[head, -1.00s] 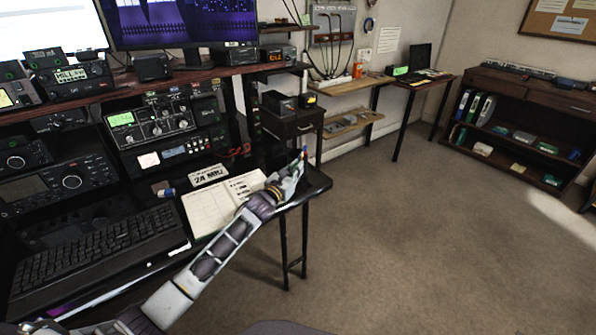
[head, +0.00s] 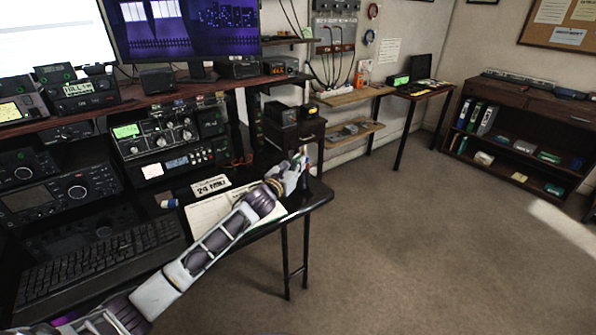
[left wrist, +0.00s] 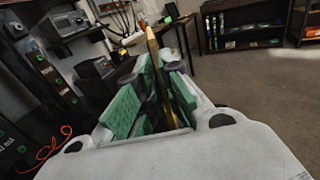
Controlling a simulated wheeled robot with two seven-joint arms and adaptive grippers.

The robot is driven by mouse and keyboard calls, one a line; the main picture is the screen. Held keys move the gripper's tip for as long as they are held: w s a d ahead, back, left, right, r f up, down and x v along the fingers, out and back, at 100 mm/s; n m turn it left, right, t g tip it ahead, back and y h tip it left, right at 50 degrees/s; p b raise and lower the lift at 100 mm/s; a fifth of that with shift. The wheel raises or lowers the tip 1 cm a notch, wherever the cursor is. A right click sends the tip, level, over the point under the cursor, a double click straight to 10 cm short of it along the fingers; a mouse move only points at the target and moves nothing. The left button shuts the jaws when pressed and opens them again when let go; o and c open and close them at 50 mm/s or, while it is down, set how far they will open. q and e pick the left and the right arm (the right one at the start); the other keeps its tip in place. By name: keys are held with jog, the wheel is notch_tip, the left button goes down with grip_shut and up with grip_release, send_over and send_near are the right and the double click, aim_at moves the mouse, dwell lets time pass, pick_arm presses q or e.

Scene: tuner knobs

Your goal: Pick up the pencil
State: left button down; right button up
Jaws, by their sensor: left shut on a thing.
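My left gripper (head: 301,160) is above the right end of the black desk in the head view. In the left wrist view the gripper (left wrist: 158,90) has green pads, and a yellow-brown pencil (left wrist: 154,60) stands between them. The gripper is shut on the pencil, which points up and away from the wrist. In the head view the pencil is too small to make out clearly. My right gripper is not in view.
The desk holds an open notebook (head: 207,212), a keyboard (head: 100,262) and a card sign (head: 210,186). Radio units stand at the left and back. A small dark cabinet (head: 293,135) stands behind the desk's right end. The floor to the right is clear.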

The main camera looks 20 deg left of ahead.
pick_arm(q)
jog(key=shift+r+p, duration=0.3)
jog(key=shift+r, duration=1.05)
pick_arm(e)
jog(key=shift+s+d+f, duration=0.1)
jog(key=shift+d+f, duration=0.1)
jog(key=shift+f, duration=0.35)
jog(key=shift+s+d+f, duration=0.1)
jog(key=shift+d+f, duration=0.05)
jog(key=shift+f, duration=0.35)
